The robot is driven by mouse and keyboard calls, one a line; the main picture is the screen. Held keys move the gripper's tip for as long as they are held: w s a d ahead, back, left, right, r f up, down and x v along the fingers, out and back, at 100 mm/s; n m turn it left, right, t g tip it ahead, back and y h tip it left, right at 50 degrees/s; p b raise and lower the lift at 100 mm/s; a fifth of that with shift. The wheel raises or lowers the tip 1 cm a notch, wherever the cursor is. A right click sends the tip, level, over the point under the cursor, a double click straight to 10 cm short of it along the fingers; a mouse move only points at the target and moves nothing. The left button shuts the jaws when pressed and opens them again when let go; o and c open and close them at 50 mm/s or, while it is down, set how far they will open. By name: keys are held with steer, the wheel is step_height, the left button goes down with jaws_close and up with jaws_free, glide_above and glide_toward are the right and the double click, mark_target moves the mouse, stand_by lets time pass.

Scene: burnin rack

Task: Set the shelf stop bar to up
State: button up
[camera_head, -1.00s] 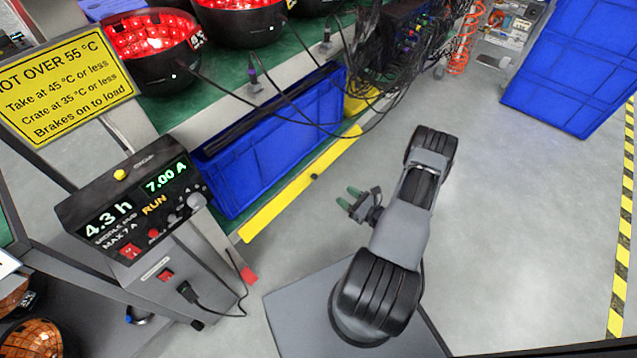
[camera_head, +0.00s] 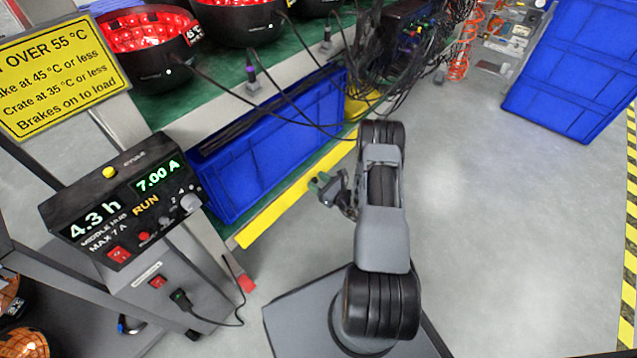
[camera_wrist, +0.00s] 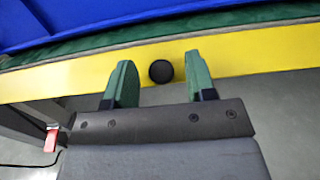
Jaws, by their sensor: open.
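The shelf stop bar is a long yellow bar (camera_head: 262,229) along the front of the shelf, in front of a blue crate. It also crosses the wrist view (camera_wrist: 254,52), with a round black knob (camera_wrist: 161,72) on its face. My gripper (camera_head: 322,184) is at the bar's front side, around its middle. In the wrist view my gripper (camera_wrist: 159,78) is open, its green fingers on either side of the knob. I cannot tell whether they touch the knob or the bar. The head view shows the knob poorly behind the fingers.
The blue crate (camera_head: 232,180) sits behind the bar. Black cables (camera_head: 300,112) hang over it from the shelf above. A control box (camera_head: 125,205) stands at left, with a red tab (camera_head: 246,283) near its post.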

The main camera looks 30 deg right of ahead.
steer(key=shift+c, duration=0.2)
steer(key=c, duration=0.8)
steer(key=shift+c, duration=0.2)
stand_by(1.1)
steer(key=o, duration=0.9)
steer(key=p+v, duration=0.3)
steer(key=v, duration=1)
steer(key=shift+s+d+r, duration=0.1)
steer(key=shift+s, duration=0.3)
steer(key=shift+c, duration=0.2)
